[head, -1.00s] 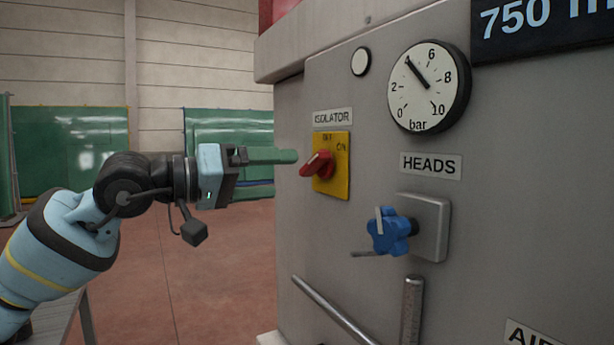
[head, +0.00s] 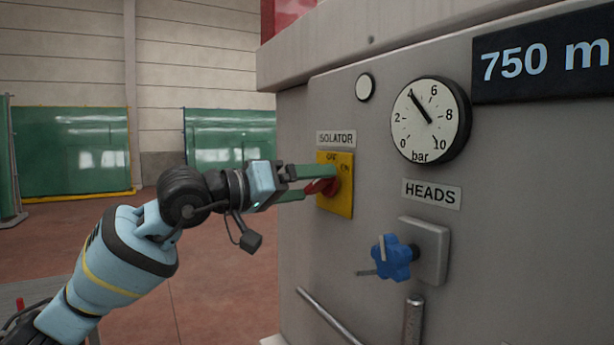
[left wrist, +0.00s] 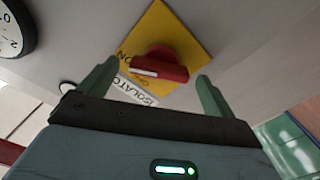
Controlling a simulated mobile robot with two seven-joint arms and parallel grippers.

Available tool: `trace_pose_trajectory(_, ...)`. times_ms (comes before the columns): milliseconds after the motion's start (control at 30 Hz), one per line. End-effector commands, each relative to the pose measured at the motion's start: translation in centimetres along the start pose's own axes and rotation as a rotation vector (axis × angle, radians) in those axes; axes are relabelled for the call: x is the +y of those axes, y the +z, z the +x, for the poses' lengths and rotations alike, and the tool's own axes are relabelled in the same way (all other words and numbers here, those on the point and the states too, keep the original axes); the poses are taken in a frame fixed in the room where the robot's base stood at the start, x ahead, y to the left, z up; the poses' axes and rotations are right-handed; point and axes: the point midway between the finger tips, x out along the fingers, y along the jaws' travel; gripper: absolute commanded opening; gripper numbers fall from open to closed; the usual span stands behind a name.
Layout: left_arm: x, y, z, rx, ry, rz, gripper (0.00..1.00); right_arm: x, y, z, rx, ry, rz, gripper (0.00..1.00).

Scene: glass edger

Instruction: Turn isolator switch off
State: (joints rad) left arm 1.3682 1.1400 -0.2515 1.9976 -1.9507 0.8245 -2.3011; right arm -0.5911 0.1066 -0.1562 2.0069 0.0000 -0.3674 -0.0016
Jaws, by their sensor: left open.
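The isolator switch is a red rotary knob (head: 322,186) on a yellow plate (head: 341,207), under an ISOLATOR label (head: 336,138) on the grey machine panel. OFF and ON are printed on the plate's upper part. My left gripper (head: 313,183) has green fingers, open, with the knob between them in the head view. In the left wrist view the knob (left wrist: 165,66) sits between the spread fingertips (left wrist: 154,76), with a gap on each side. A white mark shows on the knob there. I cannot tell whether a finger touches it. My right gripper is not in view.
Below and right of the switch is a blue valve handle (head: 391,258) under the HEADS label (head: 432,193). A pressure gauge (head: 430,120) is above it. A metal bar (head: 330,315) sticks out low on the panel. The floor at left is open.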

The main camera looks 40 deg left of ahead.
Motion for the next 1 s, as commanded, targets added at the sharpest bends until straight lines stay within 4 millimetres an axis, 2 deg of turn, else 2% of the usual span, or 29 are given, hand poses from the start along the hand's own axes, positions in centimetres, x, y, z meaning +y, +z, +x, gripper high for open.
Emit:
trace_pose_trajectory(167, 0.08, -0.02, 0.99, 0.0, 0.0, 0.0, 0.9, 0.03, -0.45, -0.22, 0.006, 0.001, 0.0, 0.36)
trace_pose_trajectory(467, 0.0, 0.08, 1.16, -0.001, -0.001, 0.0, 0.9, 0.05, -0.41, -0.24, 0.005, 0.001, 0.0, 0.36)
trace_pose_trajectory(800, 0.01, 0.08, 1.14, -0.001, 0.0, 0.0, 0.46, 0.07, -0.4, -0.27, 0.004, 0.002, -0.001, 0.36)
trace_pose_trajectory(1000, 0.02, 0.08, 1.13, -0.001, 0.0, -0.011, 0.46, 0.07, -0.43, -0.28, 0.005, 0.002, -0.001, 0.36)
